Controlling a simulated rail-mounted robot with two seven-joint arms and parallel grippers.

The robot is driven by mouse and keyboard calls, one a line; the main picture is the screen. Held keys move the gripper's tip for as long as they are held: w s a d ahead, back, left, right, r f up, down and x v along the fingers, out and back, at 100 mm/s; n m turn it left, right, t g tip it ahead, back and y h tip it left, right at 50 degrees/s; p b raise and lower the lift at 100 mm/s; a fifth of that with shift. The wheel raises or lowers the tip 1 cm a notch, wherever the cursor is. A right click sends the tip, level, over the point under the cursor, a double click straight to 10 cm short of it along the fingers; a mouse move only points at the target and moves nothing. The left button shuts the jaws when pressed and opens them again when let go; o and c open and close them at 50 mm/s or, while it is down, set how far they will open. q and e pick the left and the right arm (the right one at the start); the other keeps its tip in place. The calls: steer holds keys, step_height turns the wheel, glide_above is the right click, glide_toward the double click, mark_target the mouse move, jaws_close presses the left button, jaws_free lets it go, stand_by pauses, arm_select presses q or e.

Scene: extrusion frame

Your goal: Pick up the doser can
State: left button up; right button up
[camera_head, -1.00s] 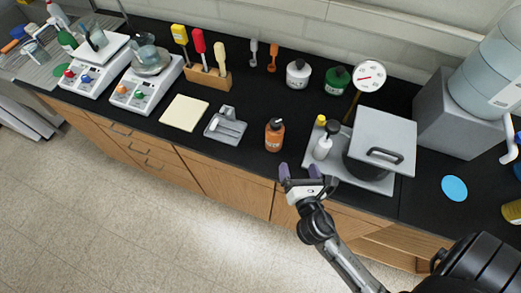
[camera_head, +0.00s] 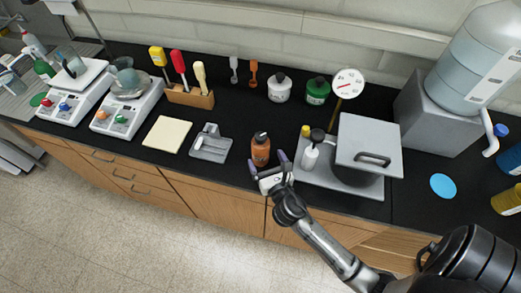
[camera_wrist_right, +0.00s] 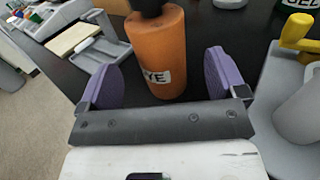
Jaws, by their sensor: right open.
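An orange can (camera_head: 260,152) with a black top stands upright on the black counter, and I take it for the doser can. In the right wrist view, the orange can (camera_wrist_right: 160,52) carries a white label reading "YE" in part, and its top is cut off by the picture edge. My right gripper (camera_head: 268,164) is at the can's front side. Its purple fingers (camera_wrist_right: 158,75) are open, one on each side of the can's lower part, with a gap visible on both sides. My left gripper is not in view.
White (camera_head: 279,88) and green (camera_head: 317,91) jars stand behind.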

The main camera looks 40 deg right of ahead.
mark_target(264, 155)
steer(key=shift+x, duration=2.55)
steer(key=shift+r, duration=0.15)
steer(key=c, duration=1.1)
